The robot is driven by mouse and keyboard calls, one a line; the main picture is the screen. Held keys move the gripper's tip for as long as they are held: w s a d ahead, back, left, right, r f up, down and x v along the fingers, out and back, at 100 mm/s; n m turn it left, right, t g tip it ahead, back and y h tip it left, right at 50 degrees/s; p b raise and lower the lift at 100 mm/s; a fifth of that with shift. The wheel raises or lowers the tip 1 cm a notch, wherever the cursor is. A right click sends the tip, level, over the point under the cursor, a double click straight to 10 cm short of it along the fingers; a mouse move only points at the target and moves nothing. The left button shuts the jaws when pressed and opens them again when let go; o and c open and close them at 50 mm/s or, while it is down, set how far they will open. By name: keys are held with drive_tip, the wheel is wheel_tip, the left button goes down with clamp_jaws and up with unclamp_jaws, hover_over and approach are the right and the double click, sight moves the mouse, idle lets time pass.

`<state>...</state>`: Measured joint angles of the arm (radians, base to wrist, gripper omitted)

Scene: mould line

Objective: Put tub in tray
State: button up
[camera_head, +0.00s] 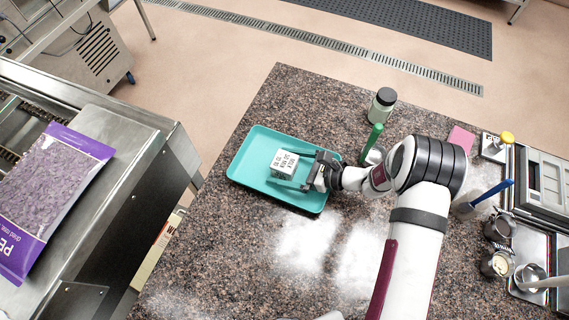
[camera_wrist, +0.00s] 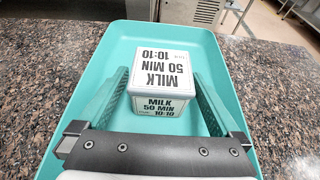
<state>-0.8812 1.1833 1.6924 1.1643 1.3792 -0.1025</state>
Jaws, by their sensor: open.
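The tub (camera_head: 285,163) is a small white box labelled "MILK 50 MIN 10:10". It stands upright in the teal tray (camera_head: 246,160), near the tray's middle. In the wrist view the tub (camera_wrist: 162,76) sits between the two fingers of my gripper (camera_wrist: 161,98), with a gap visible on each side. My gripper (camera_head: 298,171) is open and low over the tray (camera_wrist: 88,84), reaching in from the right in the head view. The near part of the tray is hidden behind the gripper in the wrist view.
A jar with a dark lid (camera_head: 382,104) and a green-handled tool (camera_head: 372,143) are behind my arm. Metal cups (camera_head: 498,228) and a blue-handled tool (camera_head: 490,194) are at right. White powder (camera_head: 304,240) lies on the speckled counter (camera_head: 232,232). A purple bag (camera_head: 50,190) lies on the machine at left.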

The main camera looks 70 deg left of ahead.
drive_tip(key=shift+r, duration=0.1)
drive_tip(key=v, duration=1.2)
drive_tip(key=shift+r, duration=0.1)
drive_tip(key=shift+w+d+r, duration=0.15)
drive_tip(key=shift+r, duration=0.2)
drive_tip(key=w+d+r+n+t+h, duration=0.2)
drive_tip(key=d+r+n+t, duration=0.1)
drive_tip(key=d+r, duration=0.9)
drive_tip(key=s+d+r+t+h, duration=0.2)
drive_tip(key=s+d+t+h, duration=0.1)
drive_tip(key=d, duration=0.7)
drive_tip(key=s+d+r+t+h, duration=0.2)
drive_tip(key=s+d+t, duration=0.1)
drive_tip(key=d, duration=0.8)
drive_tip(key=shift+s+d+r+h, duration=0.15)
drive_tip(key=shift+s+r+h, duration=0.2)
drive_tip(key=shift+s, duration=0.45)
